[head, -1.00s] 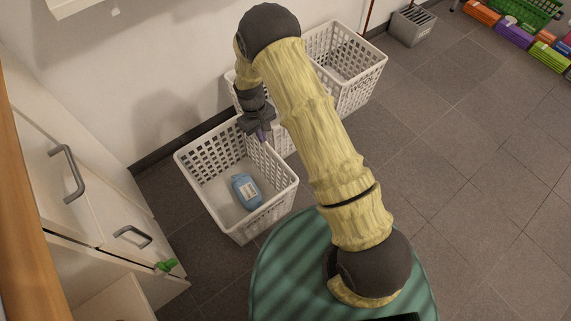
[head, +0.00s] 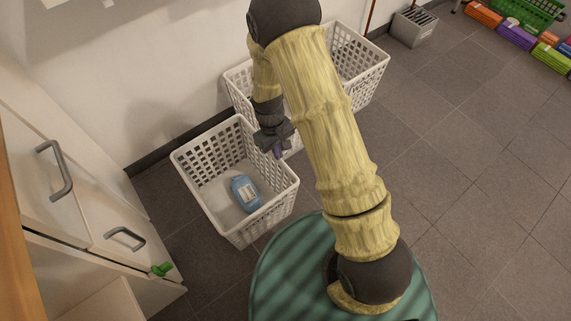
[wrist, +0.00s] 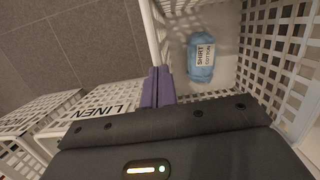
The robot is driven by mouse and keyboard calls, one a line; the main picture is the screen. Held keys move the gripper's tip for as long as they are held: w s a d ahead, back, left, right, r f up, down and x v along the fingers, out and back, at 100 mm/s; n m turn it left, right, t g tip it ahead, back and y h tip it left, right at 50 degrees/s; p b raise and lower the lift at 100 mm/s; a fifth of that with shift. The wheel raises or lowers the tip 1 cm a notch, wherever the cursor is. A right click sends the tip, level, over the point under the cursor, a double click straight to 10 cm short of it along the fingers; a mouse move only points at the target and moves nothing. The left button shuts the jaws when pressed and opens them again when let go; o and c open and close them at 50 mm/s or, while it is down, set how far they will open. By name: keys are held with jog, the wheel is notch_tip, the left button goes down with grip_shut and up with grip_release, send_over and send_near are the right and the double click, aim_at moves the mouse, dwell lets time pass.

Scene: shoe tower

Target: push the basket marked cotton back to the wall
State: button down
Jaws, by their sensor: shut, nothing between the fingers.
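The bottle's label in the wrist view (wrist: 203,56) seems to read "SHIRT COTTON"; no marking on this basket itself is visible. A second white basket (head: 238,86), partly behind my arm, stands beside it; its label reads "LINEN" in the wrist view (wrist: 105,112). My gripper (head: 278,152) is shut and empty at the right rim of the bottle basket. Its purple fingers (wrist: 157,75) point down close to that rim; contact is unclear.
A third white basket (head: 362,65) stands farther right by the wall. The wall (head: 130,100) with a dark skirting runs behind the baskets. A white cabinet (head: 90,210) with grey handles stands at the left.

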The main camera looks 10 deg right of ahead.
aim_at(286, 167)
jog(key=s+d+b, duration=0.2)
jog(key=s, duration=0.1)
jog(key=shift+s+d+f, duration=0.15)
jog(key=shift+s+f, duration=0.05)
jog(key=shift+w+f+b, duration=0.15)
jog(key=shift+f+b, duration=0.25)
jog(key=shift+b, duration=0.2)
jog(key=shift+f+p, duration=0.15)
jog(key=shift+p, duration=0.2)
jog(key=shift+f, duration=0.15)
